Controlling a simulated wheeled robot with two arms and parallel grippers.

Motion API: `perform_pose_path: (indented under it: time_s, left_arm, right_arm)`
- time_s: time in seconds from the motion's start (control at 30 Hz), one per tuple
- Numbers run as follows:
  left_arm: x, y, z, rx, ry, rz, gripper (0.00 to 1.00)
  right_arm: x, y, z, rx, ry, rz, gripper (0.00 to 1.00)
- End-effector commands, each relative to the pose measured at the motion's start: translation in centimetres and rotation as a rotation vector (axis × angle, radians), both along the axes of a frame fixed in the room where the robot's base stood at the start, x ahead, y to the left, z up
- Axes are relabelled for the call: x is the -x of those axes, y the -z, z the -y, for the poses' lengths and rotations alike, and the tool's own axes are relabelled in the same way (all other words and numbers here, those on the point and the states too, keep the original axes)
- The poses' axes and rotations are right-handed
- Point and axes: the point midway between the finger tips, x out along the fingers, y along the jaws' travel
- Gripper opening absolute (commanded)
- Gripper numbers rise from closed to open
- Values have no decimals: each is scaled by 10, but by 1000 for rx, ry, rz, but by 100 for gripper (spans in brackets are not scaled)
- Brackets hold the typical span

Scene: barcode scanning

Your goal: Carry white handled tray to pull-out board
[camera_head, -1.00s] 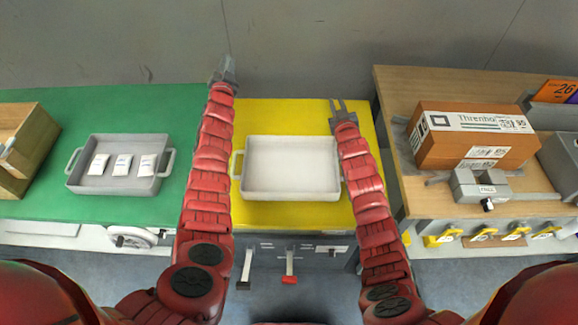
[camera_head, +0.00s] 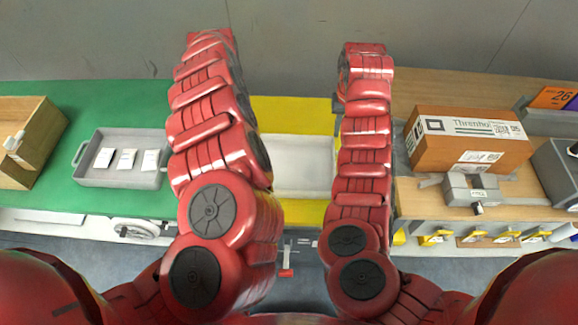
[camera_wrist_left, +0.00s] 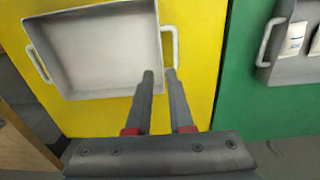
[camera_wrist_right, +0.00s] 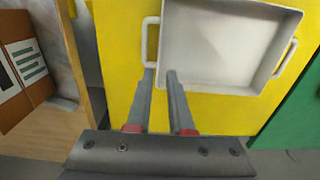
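The white handled tray (camera_head: 302,165) sits empty on the yellow table section (camera_head: 290,110). In the head view my arms cover both its ends. The left wrist view shows the tray (camera_wrist_left: 100,50) from above, with one handle (camera_wrist_left: 171,45) just beyond my left gripper (camera_wrist_left: 160,73). The right wrist view shows the tray (camera_wrist_right: 220,45), with its other handle (camera_wrist_right: 150,42) just beyond my right gripper (camera_wrist_right: 160,74). Both grippers have a gap between their fingers and hold nothing. Both are hidden in the head view. I cannot identify the pull-out board.
A grey tray (camera_head: 120,181) with white packets stands on the green table (camera_head: 105,108) at left. A wooden box (camera_head: 35,135) is farther left. On the wooden table at right are a cardboard box (camera_head: 470,150) and a grey device (camera_head: 470,187). A grey wall stands behind.

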Motion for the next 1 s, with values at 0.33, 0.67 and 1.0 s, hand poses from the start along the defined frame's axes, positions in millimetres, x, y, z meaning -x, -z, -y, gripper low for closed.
perform_pose_path:
  time_s: [0.33, 0.67, 1.0]
  left_arm:
    - [-1, 20, -3, -5, -3, 3, 20]
    - [-2, 58, -2, -6, -1, 5, 20]
    - [0, 127, -4, -9, -1, 2, 20]
  right_arm:
    - [-1, 21, 4, 9, 0, 4, 20]
    - [0, 60, 3, 1, 2, 2, 20]
    - [0, 126, 0, 1, 1, 1, 20]
